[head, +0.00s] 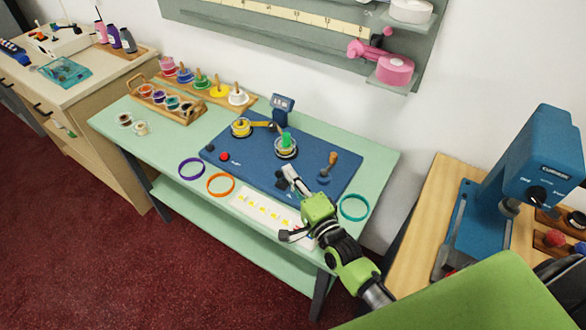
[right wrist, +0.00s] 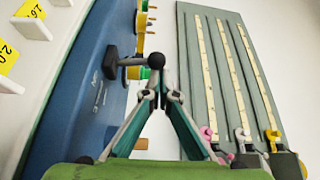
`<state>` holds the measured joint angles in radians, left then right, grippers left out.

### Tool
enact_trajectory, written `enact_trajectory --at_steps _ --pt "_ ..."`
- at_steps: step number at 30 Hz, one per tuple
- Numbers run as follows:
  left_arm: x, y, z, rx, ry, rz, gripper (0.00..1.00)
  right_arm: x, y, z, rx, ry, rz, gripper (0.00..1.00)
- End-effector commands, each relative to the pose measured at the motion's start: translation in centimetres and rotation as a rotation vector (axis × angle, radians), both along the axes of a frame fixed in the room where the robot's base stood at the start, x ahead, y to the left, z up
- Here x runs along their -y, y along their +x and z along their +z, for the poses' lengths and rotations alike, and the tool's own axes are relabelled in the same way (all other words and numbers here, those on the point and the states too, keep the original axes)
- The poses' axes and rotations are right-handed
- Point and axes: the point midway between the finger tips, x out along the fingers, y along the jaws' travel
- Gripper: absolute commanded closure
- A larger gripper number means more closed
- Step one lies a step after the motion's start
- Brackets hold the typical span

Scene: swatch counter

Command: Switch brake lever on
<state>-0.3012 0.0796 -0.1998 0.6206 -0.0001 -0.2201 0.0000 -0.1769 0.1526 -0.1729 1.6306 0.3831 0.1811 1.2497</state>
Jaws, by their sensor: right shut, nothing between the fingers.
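The blue board (head: 240,168) lies on the pale green table. A small black lever (right wrist: 128,62) with a round ball end shows in the right wrist view, standing out from the board; I take it to be the brake lever. In the head view it appears as a dark piece (head: 281,183) beside my fingertips. My right gripper (head: 290,176) is shut and empty; in the right wrist view its fingertips (right wrist: 157,80) meet right by the ball end. I cannot tell whether they touch it. The lever's setting is unclear. My left gripper is not in view.
The board also bears a yellow spool (head: 241,128), a green-topped spool (head: 286,147), a wooden-handled crank (head: 328,166) and a red knob (head: 224,157). A white strip with yellow labels (head: 262,210) and purple, orange and teal rings lie nearby. A blue machine (head: 545,155) stands right.

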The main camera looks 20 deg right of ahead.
Motion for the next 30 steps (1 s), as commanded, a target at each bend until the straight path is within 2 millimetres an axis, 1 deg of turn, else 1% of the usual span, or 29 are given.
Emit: enact_trajectory --at_steps 5,8,11,14,24,27,30 --pt "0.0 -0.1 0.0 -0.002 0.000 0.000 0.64 -0.1 -0.1 0.0 0.000 0.001 0.000 1.00" --pt "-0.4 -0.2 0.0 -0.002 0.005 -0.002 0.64 -0.1 -0.1 0.0 0.000 0.001 0.000 1.00" --pt "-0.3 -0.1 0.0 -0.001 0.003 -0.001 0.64 0.0 -0.7 -0.1 -0.002 0.001 0.000 1.00" --pt "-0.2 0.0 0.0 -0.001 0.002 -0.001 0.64 0.2 -1.9 -0.2 -0.002 0.001 0.000 1.00" --pt "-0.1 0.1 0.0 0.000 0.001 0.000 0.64 1.0 -8.5 -0.5 -0.004 0.000 0.001 1.00" --pt "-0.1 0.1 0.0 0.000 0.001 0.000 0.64 1.2 -10.0 -0.5 -0.003 0.000 0.001 1.00" --pt "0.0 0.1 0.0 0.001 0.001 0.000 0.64 1.3 -11.1 -0.5 -0.003 0.001 0.001 1.00"
